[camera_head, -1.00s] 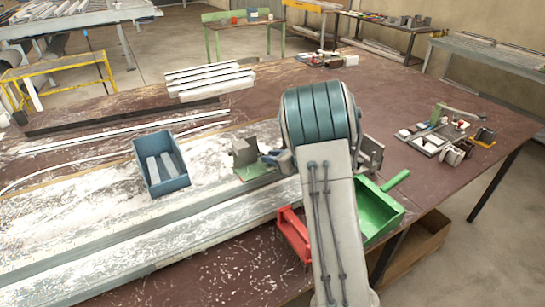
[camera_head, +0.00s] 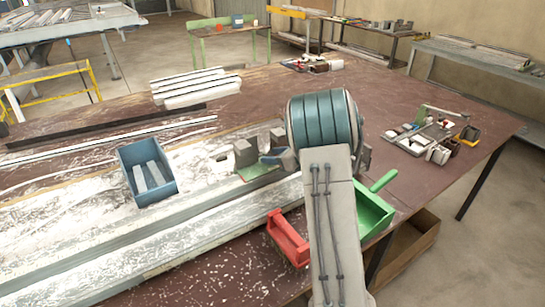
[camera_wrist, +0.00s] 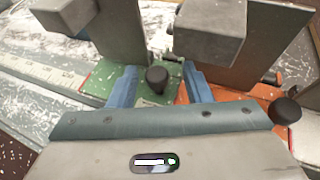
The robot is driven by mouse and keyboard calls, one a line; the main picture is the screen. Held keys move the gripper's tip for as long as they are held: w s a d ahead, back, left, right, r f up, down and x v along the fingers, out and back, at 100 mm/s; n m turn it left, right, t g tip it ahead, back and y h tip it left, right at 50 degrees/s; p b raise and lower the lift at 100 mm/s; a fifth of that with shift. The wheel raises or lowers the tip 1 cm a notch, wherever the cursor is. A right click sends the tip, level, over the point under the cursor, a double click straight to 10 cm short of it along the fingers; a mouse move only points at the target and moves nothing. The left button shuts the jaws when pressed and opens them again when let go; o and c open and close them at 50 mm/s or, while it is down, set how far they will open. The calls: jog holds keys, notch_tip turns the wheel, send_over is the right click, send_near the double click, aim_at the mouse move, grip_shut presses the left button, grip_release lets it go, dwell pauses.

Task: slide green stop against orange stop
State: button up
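The green stop has a green base, a grey upright (camera_wrist: 118,35) and a black knob (camera_wrist: 157,80) in the wrist view. It stands on the pale rail; its grey block (camera_head: 245,153) shows in the head view. The orange stop, with an orange base, grey upright (camera_wrist: 268,45) and second black knob (camera_wrist: 286,110), stands just right of it. The bases appear to meet or nearly meet; contact is partly hidden by a finger. My gripper (camera_wrist: 160,88) is low over the green base. Its blue fingers are apart, one each side of the green stop's knob, with visible gaps.
A blue bin (camera_head: 147,170) holding pale strips stands left of the stops. A red tray (camera_head: 288,238) and a green bin (camera_head: 372,212) lie near the front edge, beside my arm. White profiles (camera_head: 195,88) lie behind. A cluster of small parts (camera_head: 432,138) is at right.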

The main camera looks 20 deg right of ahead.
aim_at(249, 160)
jog(key=shift+a, duration=0.15)
jog(key=shift+s+a, duration=0.1)
jog(key=shift+a, duration=0.3)
jog(key=a, duration=0.2)
jog(key=s+a+p, duration=0.1)
jog(key=a, duration=0.1)
jog(key=shift+s, duration=0.15)
jog(key=b+v, duration=0.2)
jog(key=v, duration=1.2)
jog(key=s+a+r+n+g+h+p, duration=0.1)
jog(key=s+a+n+g, duration=0.3)
jog(key=s+a+n, duration=0.2)
jog(key=s+a+r+n+g+p, duration=0.1)
jog(key=s+a+r+n+g, duration=0.1)
jog(key=s+a+n, duration=0.4)
jog(key=s+n+g, duration=0.1)
jog(key=s+n, duration=0.3)
jog(key=s, duration=0.2)
jog(key=shift+r+g+h, duration=0.3)
jog(key=shift+g+h, duration=0.1)
jog(key=shift+s, duration=0.15)
jog(key=shift+c, duration=0.3)
